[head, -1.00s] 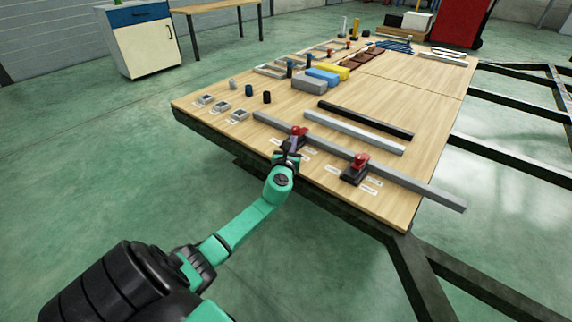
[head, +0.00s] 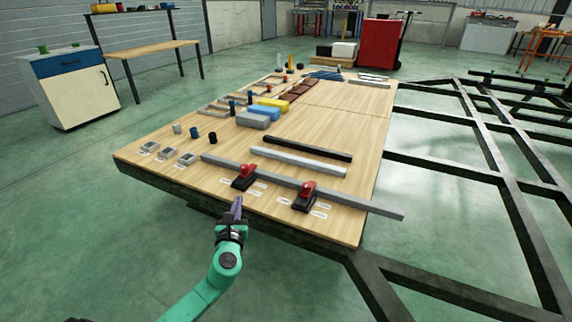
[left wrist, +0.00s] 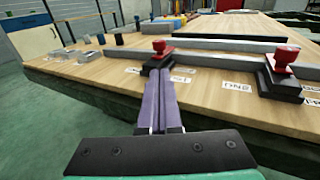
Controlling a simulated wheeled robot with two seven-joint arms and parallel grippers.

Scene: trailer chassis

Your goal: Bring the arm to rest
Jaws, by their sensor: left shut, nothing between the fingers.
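My left arm comes in at the bottom of the head view. Its gripper (head: 237,207) is at the near edge of the wooden table (head: 340,122), just in front of the left red-and-black clamp (head: 244,178). The purple fingers are together and empty; they also show in the left wrist view (left wrist: 160,105), pointing at the clamp's base. Whether the fingertips touch the clamp I cannot tell. A second red-and-black clamp (head: 306,198) stands to the right. A long grey bar (head: 365,204) lies across at both clamps and overhangs the table's right edge. My right gripper is not in view.
A silver bar (head: 297,161) and a black bar (head: 300,148) lie behind. Small grey trays (head: 166,154), dark cylinders (head: 212,138) and coloured blocks (head: 263,113) stand on the left side. A dark steel frame (head: 480,150) lies to the right. Green floor is open at the left.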

